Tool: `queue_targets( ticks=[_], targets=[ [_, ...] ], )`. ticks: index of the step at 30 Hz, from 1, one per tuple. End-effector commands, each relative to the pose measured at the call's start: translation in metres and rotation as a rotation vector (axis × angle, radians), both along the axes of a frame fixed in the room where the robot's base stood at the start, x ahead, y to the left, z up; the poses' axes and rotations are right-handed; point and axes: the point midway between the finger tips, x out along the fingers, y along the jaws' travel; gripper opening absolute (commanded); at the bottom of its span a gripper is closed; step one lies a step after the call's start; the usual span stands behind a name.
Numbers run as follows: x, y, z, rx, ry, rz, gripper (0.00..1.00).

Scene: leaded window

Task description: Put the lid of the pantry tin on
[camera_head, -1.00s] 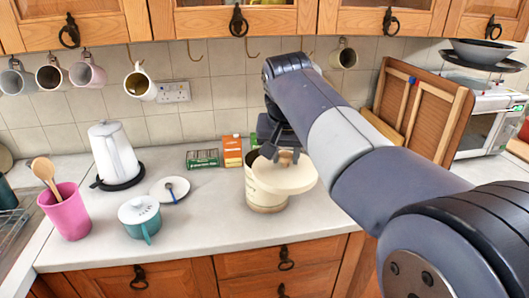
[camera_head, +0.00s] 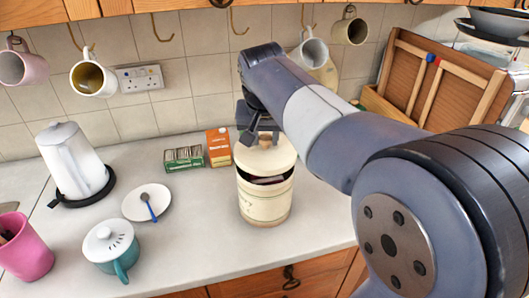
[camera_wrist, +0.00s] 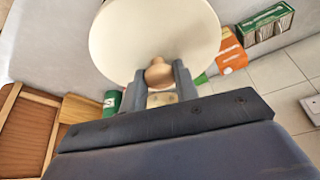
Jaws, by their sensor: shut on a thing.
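The pantry tin (camera_head: 264,207) is a cream cylinder standing upright on the counter. Its round cream lid (camera_head: 268,156) has a wooden knob (camera_head: 265,138). My gripper (camera_head: 261,132) is shut on that knob, also seen between the fingers in the wrist view (camera_wrist: 158,74). The lid hangs over the tin's mouth, covering most of it. A dark gap shows between lid and rim at the front, with something purplish inside. Whether the lid touches the far rim cannot be told. In the wrist view the lid (camera_wrist: 155,30) hides the tin.
A green box (camera_head: 184,158) and an orange box (camera_head: 218,147) stand left of the tin. A saucer (camera_head: 135,203) with a blue spoon, a teal pot (camera_head: 114,255), a white kettle (camera_head: 72,160) and a pink cup (camera_head: 25,250) are further left. Mugs (camera_head: 93,78) hang above.

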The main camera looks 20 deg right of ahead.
Motion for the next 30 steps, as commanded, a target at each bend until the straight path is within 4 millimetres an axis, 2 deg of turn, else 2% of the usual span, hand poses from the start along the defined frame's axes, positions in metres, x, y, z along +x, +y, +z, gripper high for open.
queue_targets(
  ticks=[10,21,22,30],
  targets=[
    [0.000,0.000,-0.041,0.000,0.001,0.000,0.06],
    [0.000,0.000,-0.047,0.001,-0.001,0.000,0.06],
    [0.000,0.000,-0.047,0.001,-0.001,0.000,0.30],
    [0.000,0.000,-0.046,0.001,-0.001,0.000,0.51]
  ],
)
